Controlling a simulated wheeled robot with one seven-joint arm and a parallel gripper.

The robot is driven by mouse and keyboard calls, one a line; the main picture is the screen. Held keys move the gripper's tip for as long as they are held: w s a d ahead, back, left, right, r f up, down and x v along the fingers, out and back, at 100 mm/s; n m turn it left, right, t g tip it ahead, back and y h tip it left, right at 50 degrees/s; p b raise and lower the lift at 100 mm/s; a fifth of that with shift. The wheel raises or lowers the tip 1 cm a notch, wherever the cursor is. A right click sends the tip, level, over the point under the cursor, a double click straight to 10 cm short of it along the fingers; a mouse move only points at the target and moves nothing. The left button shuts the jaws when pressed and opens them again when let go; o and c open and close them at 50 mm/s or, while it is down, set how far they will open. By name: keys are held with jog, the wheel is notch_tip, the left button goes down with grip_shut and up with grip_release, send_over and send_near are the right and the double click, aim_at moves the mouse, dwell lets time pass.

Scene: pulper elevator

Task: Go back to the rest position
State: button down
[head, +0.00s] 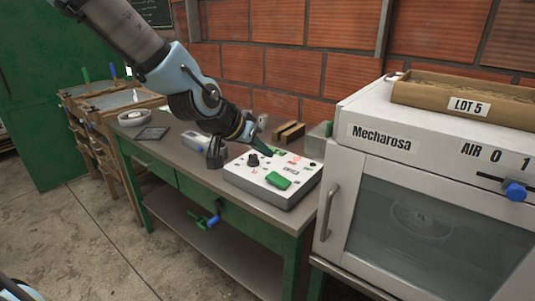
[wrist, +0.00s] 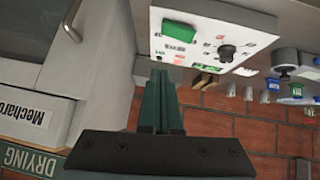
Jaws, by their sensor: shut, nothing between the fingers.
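My gripper (head: 260,146) hangs over the back left part of a white control box (head: 255,188) on the workbench. In the wrist view, which is turned upside down, my gripper's green fingers (wrist: 160,78) are together with nothing between them, and they point toward the control box (wrist: 268,30). The box has a green rocker switch (head: 278,180), a black knob (head: 253,160) and small colored marks. I cannot tell from the head view whether the fingertips touch the box.
A white Mecharosa oven (head: 338,128) stands to the right, with a cardboard tray (head: 440,92) marked LOT 5 on top. The green workbench (head: 232,218) also holds a grey bowl (head: 132,121), a dark flat tablet (head: 152,134) and wooden blocks (head: 291,132). Open floor lies in front left.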

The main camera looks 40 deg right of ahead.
dwell(0.6)
jog(key=w+a+f+n+t+y, duration=0.1)
jog(key=w+a+f+n+y, duration=0.15)
jog(key=a, duration=0.45)
jog(key=w+a+f+n+y, duration=0.1)
jog(key=w+a, duration=0.3)
jog(key=a, duration=0.3)
jog(key=w+a+f+n+t+y, duration=0.1)
jog(key=w+a+n+y, duration=0.15)
jog(key=a, duration=0.45)
jog(key=s+a+r+n+g+y, duration=0.1)
jog(key=a+n, duration=0.6)
jog(key=a, duration=1.4)
jog(key=shift+s+a+g+y, duration=0.2)
jog(key=shift+s+g+y, duration=0.1)
jog(key=shift+s+y, duration=0.65)
